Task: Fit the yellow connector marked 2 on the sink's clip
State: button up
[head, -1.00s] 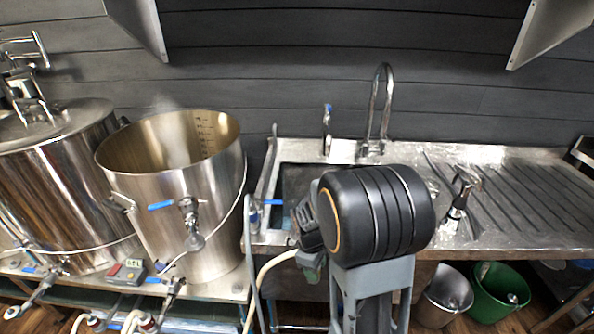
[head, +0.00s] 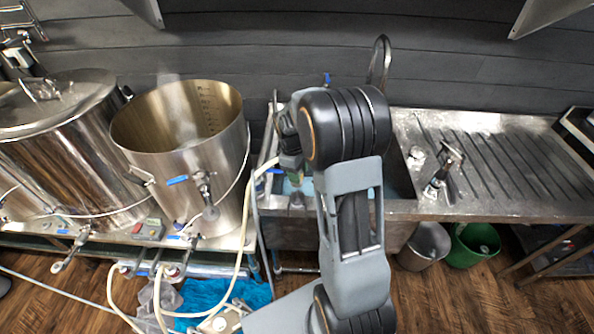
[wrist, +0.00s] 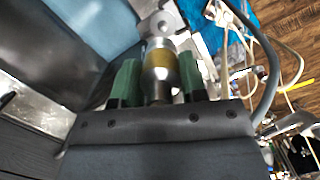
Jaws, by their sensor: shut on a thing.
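My gripper (wrist: 158,78) is shut on a metal connector with a yellow band (wrist: 160,58), held between its two green fingers. The number on it cannot be read. In the head view my gripper (head: 291,172) is over the front left of the sink (head: 400,178), partly hidden by my arm. A pale metal piece (wrist: 160,22) lies just beyond the connector's tip in the wrist view. I cannot tell whether it is the sink's clip or whether the connector touches it. A cream hose (head: 245,215) runs from beside my gripper down to the floor.
A steel pot (head: 180,130) with a blue-handled tap stands left of the sink. A lidded kettle (head: 62,150) is farther left. The ribbed drainboard (head: 510,165) holds a black-and-metal tool (head: 443,172). Buckets, including a green one (head: 474,245), stand below. A blue cloth (head: 215,296) lies on the floor.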

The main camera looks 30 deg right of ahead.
jog(key=shift+f+b, duration=2.15)
jog(key=shift+f, duration=0.95)
jog(key=shift+f+b, duration=0.8)
jog(key=shift+f, duration=0.5)
jog(key=o, duration=1.1)
jog(key=shift+s, duration=0.1)
jog(key=shift+r, duration=0.1)
